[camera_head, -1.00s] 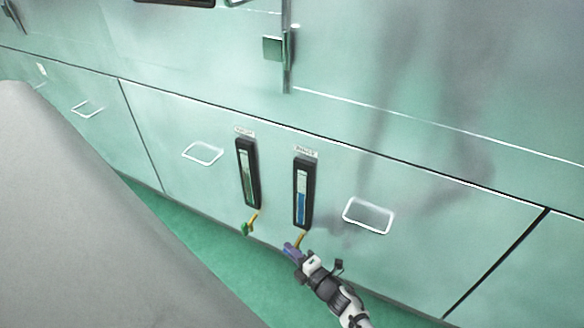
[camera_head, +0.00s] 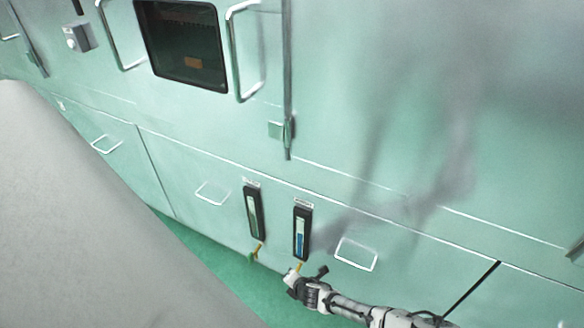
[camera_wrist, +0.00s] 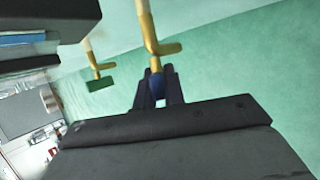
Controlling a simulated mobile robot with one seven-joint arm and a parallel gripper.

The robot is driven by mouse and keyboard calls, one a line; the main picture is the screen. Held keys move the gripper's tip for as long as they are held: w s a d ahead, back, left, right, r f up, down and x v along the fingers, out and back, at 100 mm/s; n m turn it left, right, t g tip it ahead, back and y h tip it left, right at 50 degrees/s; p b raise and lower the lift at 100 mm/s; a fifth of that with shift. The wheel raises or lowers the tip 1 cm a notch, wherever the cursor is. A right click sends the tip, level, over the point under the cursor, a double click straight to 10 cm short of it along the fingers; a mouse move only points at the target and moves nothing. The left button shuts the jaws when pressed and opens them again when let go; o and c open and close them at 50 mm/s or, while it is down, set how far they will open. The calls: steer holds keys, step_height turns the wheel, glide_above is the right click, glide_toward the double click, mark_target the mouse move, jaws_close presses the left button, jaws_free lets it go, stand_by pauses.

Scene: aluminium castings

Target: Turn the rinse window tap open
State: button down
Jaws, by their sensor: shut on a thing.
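The rinse window (camera_head: 301,234) is a black-framed upright sight glass with blue in its lower part, under a small label. Its brass tap (camera_head: 299,266) hangs below it; in the wrist view the brass pipe (camera_wrist: 149,28) bends to a side stub. My gripper (camera_head: 290,277) is at the tap's lower end. In the wrist view my gripper (camera_wrist: 157,91) is shut on the blue tap handle (camera_wrist: 156,82), which is mostly hidden between the fingers. In the head view my gripper hides the handle. How far the handle is turned cannot be told.
A second sight glass (camera_head: 253,212) stands to the left, with its green-handled tap (camera_head: 254,256) below, near my gripper; it also shows in the wrist view (camera_wrist: 100,84). A pull handle (camera_head: 356,254) is to the right. Green floor (camera_head: 225,284) lies below. A grey surface (camera_head: 60,220) fills the left.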

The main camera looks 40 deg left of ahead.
steer(key=h+b, duration=0.2)
steer(key=h, duration=0.1)
steer(key=shift+a+f+n+t+b, duration=0.1)
steer(key=shift+f+n+t+b, duration=0.1)
steer(key=shift+n+t+b, duration=0.15)
steer(key=shift+r+h+b, duration=0.1)
steer(key=shift+h+b, duration=0.9)
steer(key=shift+n, duration=0.25)
steer(key=shift+w+r+t, duration=0.1)
steer(key=shift+t, duration=0.15)
steer(key=c, duration=1.5)
jaws_free()
steer(key=shift+h, duration=0.3)
steer(key=p+v, duration=0.1)
steer(key=v, duration=1.3)
steer(key=shift+p, duration=0.4)
